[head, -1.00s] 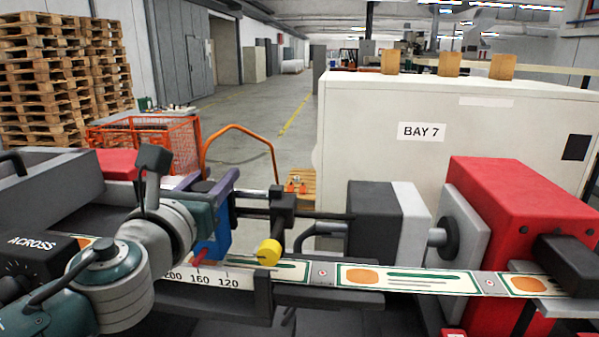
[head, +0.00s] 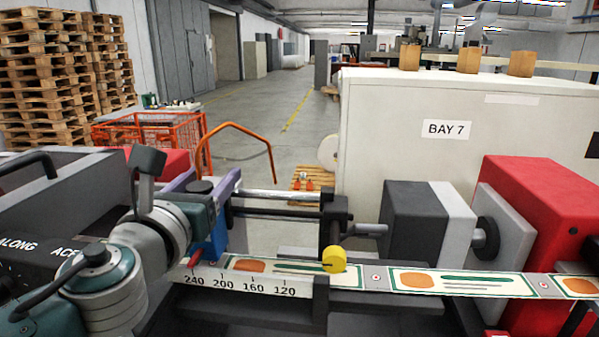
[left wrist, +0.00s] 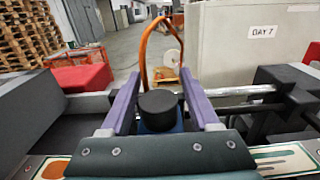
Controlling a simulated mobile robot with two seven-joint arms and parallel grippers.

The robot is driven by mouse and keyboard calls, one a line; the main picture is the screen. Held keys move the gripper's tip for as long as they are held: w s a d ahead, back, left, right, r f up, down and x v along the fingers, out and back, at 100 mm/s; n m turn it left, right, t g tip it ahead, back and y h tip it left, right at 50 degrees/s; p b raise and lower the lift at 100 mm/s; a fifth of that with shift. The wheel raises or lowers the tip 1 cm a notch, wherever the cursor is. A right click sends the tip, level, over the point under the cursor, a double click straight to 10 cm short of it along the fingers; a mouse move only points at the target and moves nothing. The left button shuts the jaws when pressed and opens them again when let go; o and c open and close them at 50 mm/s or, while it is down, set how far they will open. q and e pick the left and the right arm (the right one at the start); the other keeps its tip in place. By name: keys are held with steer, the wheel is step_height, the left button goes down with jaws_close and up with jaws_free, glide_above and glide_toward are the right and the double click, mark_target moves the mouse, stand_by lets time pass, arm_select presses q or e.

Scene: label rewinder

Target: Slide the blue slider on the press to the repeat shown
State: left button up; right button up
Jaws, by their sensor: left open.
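The blue slider (head: 212,245) sits on the press rail, with its red pointer (head: 195,258) at about the 240 mark of the printed scale (head: 240,284). The scale reads 240, 200, 160, 120 from left to right. My left gripper (head: 206,184) is open, its purple fingers on either side of the slider's round black knob. In the left wrist view, the black knob (left wrist: 158,108) stands between the two fingers, with little gap visible. The slider's lower body is mostly hidden there. My right gripper is not in view. No display of the repeat value shows.
A yellow knob (head: 334,259) on a black block stands right of the slider on the rail. The printed label web (head: 430,281) runs right to a red housing (head: 530,215).

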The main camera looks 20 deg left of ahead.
arm_select(q)
steer(key=shift+o, duration=0.7)
steer(key=b+v, duration=0.1)
steer(key=v, duration=0.9)
